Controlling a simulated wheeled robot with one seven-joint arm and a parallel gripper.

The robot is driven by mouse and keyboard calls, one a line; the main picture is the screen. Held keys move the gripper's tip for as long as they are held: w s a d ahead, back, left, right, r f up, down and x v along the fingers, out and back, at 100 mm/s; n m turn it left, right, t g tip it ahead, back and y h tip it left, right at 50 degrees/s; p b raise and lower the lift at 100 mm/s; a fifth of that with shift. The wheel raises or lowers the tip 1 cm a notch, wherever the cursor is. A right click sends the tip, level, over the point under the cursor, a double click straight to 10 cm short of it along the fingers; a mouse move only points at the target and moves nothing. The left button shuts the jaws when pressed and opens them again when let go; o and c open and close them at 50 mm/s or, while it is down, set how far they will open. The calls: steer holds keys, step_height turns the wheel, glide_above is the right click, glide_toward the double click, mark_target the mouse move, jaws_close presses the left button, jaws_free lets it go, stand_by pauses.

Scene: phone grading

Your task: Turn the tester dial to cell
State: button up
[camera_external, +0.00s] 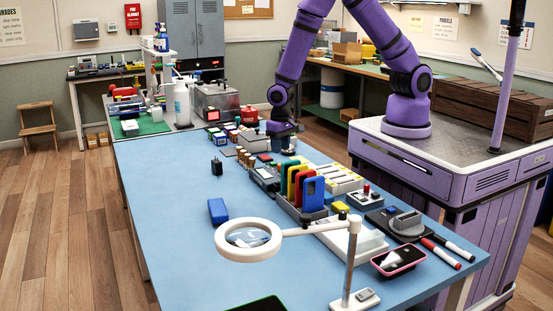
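My purple arm reaches over the far part of the blue table (175,190). My gripper (284,138) is low over the cluster of small items there. Its fingers are small and dark at this distance, and I cannot tell whether they are open or shut. A dark grey box with a lighter face (265,177), possibly the tester, lies on the table just in front of and left of my gripper. I cannot make out a dial, its markings or its setting. Whether my gripper touches anything is not clear.
A rack of coloured phone cases (303,188) stands in front of my gripper. A black item (217,167) and a blue block (218,211) stand left. The table's left side is mostly clear.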

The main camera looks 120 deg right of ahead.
steer(key=shift+r, duration=2.05)
steer(key=s+a+r+n+t+y, duration=0.1)
steer(key=s+a+r+n, duration=0.15)
steer(key=r, duration=0.55)
steer(key=s+a+r+n+t, duration=0.1)
steer(key=s+a+r+n, duration=0.15)
steer(key=r, duration=0.45)
steer(key=s+a+r+n+y, duration=0.1)
steer(key=s+a+r+n, duration=0.2)
steer(key=r, duration=0.5)
steer(key=s+a+r+n+t+h, duration=0.1)
steer(key=s+a+r+n, duration=0.1)
steer(key=s+r, duration=0.3)
steer(key=s+a+r+n+t+h, duration=0.1)
steer(key=s+r, duration=0.5)
steer(key=s, duration=0.7)
steer(key=a+n+t, duration=0.1)
steer(key=n, duration=0.1)
steer(key=shift+s+a+r+n, duration=0.15)
steer(key=shift+s+a+n, duration=0.2)
steer(key=shift+n, duration=0.05)
